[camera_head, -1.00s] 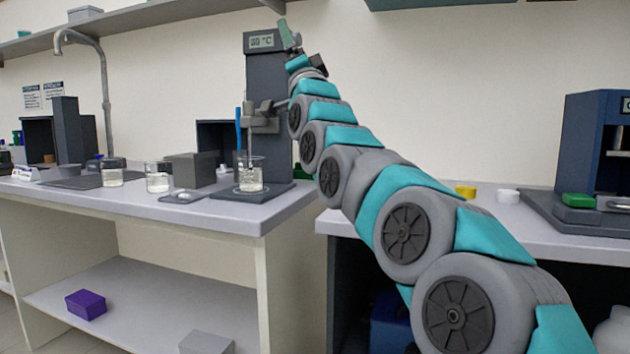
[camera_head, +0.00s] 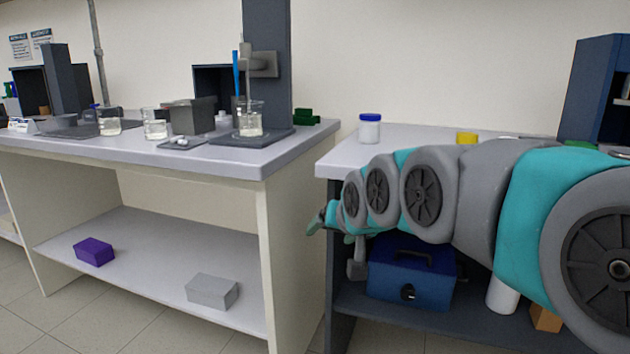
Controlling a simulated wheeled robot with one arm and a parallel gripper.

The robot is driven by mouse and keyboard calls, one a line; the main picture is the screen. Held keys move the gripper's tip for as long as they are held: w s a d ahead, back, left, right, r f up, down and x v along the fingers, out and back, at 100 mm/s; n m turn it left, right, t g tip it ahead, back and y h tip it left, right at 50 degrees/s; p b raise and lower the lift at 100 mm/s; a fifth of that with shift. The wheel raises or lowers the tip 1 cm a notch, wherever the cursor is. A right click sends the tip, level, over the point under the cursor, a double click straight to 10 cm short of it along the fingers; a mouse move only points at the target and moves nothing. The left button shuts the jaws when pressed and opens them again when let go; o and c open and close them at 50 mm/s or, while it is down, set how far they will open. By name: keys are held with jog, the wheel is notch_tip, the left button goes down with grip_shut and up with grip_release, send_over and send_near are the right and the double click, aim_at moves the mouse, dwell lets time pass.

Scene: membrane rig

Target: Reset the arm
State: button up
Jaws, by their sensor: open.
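My arm stretches in from the right edge, folded low across the front of the right bench. Its end, my gripper (camera_head: 325,220), is near the gap between the two benches, just below the height of the right bench top. It looks small and partly turned away, with teal tips and nothing visible in it. A beaker (camera_head: 250,120) with clear liquid stands on the dark stand base (camera_head: 252,137) on the left bench, with a thin rod in it.
The left bench (camera_head: 215,158) also holds two beakers (camera_head: 156,126), a grey block and a green block (camera_head: 306,117). A blue-lidded jar (camera_head: 370,128) stands on the right bench (camera_head: 340,152). A blue toolbox (camera_head: 410,272) sits on the shelf below my arm.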

jog(key=s+d+f+g+h, duration=0.1)
jog(key=s+d+f+g, duration=0.2)
jog(key=s+f, duration=0.3)
jog(key=s+d+f+g+h, duration=0.1)
jog(key=s+d+f+g, duration=0.3)
jog(key=s, duration=1.3)
jog(key=s+d+f+g+h, duration=0.1)
jog(key=s+d+f+g, duration=0.3)
jog(key=s+f, duration=0.6)
jog(key=shift+s+d+f+n, duration=0.2)
jog(key=shift+s+d+n, duration=0.2)
jog(key=shift+s, duration=0.75)
